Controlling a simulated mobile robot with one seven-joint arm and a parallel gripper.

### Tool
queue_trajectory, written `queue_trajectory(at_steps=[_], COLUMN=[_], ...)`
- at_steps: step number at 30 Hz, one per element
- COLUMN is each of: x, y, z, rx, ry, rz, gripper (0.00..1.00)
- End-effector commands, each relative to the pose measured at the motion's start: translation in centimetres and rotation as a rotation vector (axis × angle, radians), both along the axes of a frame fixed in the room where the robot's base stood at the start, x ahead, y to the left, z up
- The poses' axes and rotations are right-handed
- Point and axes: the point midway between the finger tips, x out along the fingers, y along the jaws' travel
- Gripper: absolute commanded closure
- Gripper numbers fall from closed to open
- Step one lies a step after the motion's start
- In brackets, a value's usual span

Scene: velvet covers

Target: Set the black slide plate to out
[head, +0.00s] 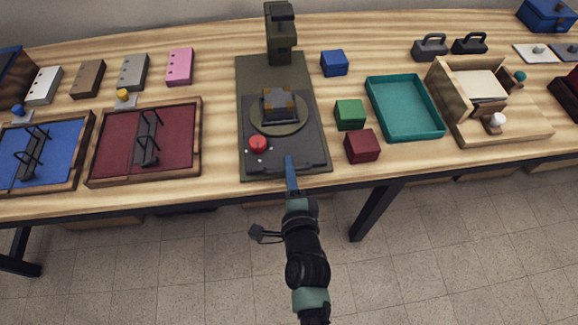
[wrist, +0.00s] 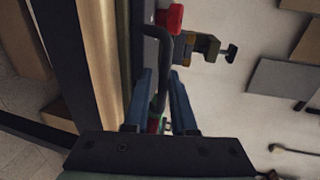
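The black slide plate (head: 303,148) lies on the front part of a dark olive base (head: 245,75) on the wooden table. A red knob (head: 258,144) stands at the plate's front left, and it also shows in the wrist view (wrist: 169,17). My gripper (head: 289,160) is at the plate's front edge, right of the knob. In the wrist view, a dark curved handle (wrist: 163,80) runs between the two blue fingers of my gripper (wrist: 162,77). The fingers stand apart on either side of it, with gaps visible. The arm hides part of the plate's front edge.
A round turntable with a dark block (head: 280,104) stands behind the knob, and an olive post (head: 281,40) rises behind it. Green (head: 350,114) and red (head: 362,146) boxes stand close to the right. A maroon tray (head: 112,150) lies left. Floor in front is open.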

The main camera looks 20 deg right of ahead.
Motion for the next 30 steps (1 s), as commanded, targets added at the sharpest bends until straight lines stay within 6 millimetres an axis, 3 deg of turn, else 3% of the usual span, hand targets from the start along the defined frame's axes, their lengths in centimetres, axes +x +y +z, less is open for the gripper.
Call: queue_trajectory(at_steps=[11, 30], x=[-0.5, -10.5], y=[0.1, 3.0], z=[0.2, 2.2], rx=[-0.001, 0.0], ry=[-0.002, 0.001], rz=[0.0, 0.001], gripper=[0.73, 0.73])
